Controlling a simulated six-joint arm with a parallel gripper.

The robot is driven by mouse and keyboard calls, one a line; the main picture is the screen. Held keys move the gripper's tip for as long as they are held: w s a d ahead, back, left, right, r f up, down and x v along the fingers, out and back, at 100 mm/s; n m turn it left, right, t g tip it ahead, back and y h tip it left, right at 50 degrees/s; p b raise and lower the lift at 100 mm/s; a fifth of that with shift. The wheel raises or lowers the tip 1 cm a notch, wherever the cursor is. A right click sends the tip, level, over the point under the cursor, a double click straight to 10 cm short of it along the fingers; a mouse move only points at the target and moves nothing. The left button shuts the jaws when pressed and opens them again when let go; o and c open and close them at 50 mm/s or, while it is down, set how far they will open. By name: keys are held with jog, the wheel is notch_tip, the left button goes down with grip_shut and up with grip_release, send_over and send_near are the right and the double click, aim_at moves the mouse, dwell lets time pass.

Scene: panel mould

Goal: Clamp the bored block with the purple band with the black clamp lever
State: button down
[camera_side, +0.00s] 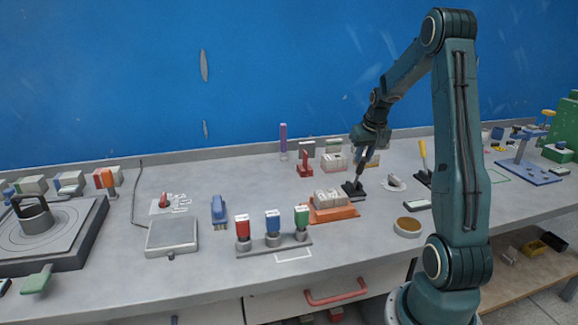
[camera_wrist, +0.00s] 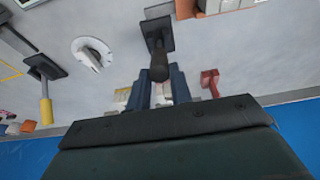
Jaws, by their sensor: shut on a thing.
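The black clamp lever (camera_side: 354,188) stands on a dark square base on the bench, right of the orange fixture. In the wrist view its dark handle (camera_wrist: 159,67) points toward me, with the base behind it. My gripper (camera_side: 361,171) reaches down to it from above. In the wrist view my gripper (camera_wrist: 161,76) is shut on the lever's handle, one finger on each side. Pale blocks (camera_side: 328,196) sit in the orange fixture (camera_side: 335,213) just left of the lever. I cannot make out a purple band on any block, nor which block is bored.
A red lever (camera_side: 305,168) and pale blocks (camera_side: 334,161) stand behind. A tall purple piece (camera_side: 283,138) is farther left. A white round dial (camera_side: 393,183) and yellow-handled lever (camera_side: 423,158) stand right. A rack with red, blue and green-topped pieces (camera_side: 275,247) is in front.

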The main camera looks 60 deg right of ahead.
jog(key=shift+s+a, duration=0.15)
jog(key=shift+s, duration=0.05)
jog(key=shift+s+a+f, duration=0.3)
jog(key=shift+s+a, duration=0.1)
jog(key=shift+a, duration=0.05)
jog(key=shift+s+a, duration=0.1)
jog(key=shift+s, duration=0.05)
dwell(0.4)
jog(key=shift+s+a+f, duration=0.15)
jog(key=shift+a, duration=0.05)
jog(key=c, duration=1.2)
grip_release()
jog(key=shift+c, duration=0.2)
notch_tip(320, 180, up, 7)
